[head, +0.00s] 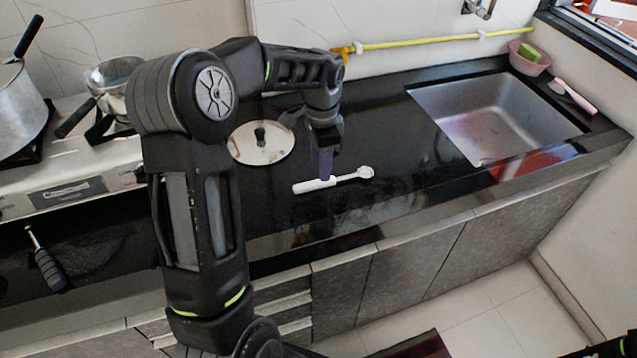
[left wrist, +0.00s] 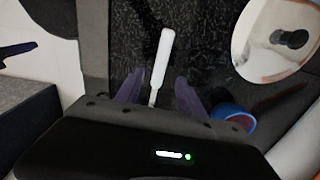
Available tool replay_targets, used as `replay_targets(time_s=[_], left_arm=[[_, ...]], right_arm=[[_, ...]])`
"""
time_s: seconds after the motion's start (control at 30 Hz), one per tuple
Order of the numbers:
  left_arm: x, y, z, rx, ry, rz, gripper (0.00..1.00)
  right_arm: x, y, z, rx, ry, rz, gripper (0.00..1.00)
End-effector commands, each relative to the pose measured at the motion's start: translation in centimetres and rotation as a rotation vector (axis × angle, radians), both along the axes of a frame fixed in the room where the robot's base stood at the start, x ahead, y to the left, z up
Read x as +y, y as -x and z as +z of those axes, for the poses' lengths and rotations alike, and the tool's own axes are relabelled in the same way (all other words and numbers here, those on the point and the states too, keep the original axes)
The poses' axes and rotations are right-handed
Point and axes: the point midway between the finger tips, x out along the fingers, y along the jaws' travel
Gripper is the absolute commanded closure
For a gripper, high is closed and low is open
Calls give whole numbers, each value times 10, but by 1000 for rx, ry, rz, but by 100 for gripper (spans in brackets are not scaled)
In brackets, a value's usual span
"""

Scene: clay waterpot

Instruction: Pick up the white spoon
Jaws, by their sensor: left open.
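The white spoon (head: 334,180) lies on the black countertop near its front edge in the head view, with its thick handle to the left and its small bowl to the right. My left gripper (head: 325,168) points down over the middle of the spoon. In the left wrist view the white handle (left wrist: 162,62) runs up from between the two purple fingers of the open left gripper (left wrist: 160,92). The fingers lie on either side of the spoon's thin neck, and the bowl is hidden there. I cannot tell whether the fingers touch it.
A round lid with a black knob (head: 262,150) lies behind and left of the spoon. The steel sink (head: 490,110) is at the right, with a pink bowl (head: 528,62) beyond it. A stove with pots (head: 20,110) is at the left. The counter right of the spoon is clear.

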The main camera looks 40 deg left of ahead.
Motion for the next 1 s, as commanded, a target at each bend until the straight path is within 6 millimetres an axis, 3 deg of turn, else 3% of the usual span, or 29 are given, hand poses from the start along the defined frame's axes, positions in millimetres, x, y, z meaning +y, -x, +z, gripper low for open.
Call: replay_targets(time_s=[0.4,1.0], left_arm=[[-1,2,-49,1,2,0,55],[-1,1,-50,0,1,0,55]], right_arm=[[0,0,9,1,0,0,60],[0,0,9,1,0,0,60]])
